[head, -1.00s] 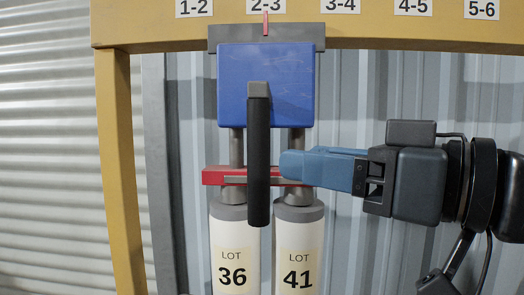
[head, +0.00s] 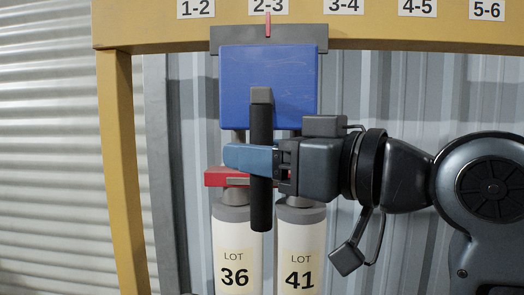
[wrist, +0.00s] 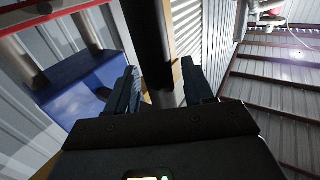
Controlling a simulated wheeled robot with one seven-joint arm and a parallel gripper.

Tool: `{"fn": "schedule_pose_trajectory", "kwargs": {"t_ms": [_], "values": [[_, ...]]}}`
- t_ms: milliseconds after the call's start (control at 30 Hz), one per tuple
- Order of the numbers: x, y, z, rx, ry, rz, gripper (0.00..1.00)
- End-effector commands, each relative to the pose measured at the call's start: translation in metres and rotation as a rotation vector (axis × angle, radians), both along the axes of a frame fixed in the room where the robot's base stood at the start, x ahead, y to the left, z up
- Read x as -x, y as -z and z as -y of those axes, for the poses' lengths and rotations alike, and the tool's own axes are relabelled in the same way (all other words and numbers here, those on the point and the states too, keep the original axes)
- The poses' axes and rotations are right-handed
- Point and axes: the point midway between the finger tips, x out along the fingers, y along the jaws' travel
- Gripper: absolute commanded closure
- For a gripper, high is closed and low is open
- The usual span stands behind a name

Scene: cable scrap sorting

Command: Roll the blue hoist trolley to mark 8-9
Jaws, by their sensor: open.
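The blue hoist trolley (head: 268,87) hangs from the yellow beam in the head view, with its red pointer (head: 267,25) at mark 2-3 (head: 268,8). A black upright handle (head: 261,205) hangs from its front. My gripper (head: 238,158) is open at the handle's middle, coming from the right, with a blue finger crossing in front of it. In the wrist view, the handle (wrist: 150,40) runs between the two fingers of my gripper (wrist: 158,70), closer to the left one. The trolley's blue body (wrist: 75,95) shows at left. Mark 8-9 is out of view.
Two white cylinders labelled LOT 36 (head: 236,255) and LOT 41 (head: 300,255) hang below the trolley. A red bar (head: 226,178) sits just above them. The yellow beam (head: 400,36) continues right past mark 5-6 (head: 487,10). A yellow post (head: 122,160) stands at left.

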Motion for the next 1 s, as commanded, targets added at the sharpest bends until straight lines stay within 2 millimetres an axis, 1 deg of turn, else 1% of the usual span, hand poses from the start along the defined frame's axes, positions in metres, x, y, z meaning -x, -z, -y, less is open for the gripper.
{"fn": "schedule_pose_trajectory", "kwargs": {"t_ms": [100,633,1000], "values": [[0.0001,0.0,0.0002,0.0,0.0,0.0,0.49],[0.0003,0.0,0.0004,0.0,0.0,0.0,0.99],[-0.0011,0.0002,0.001,-0.001,0.0,-0.001,1.0]]}}
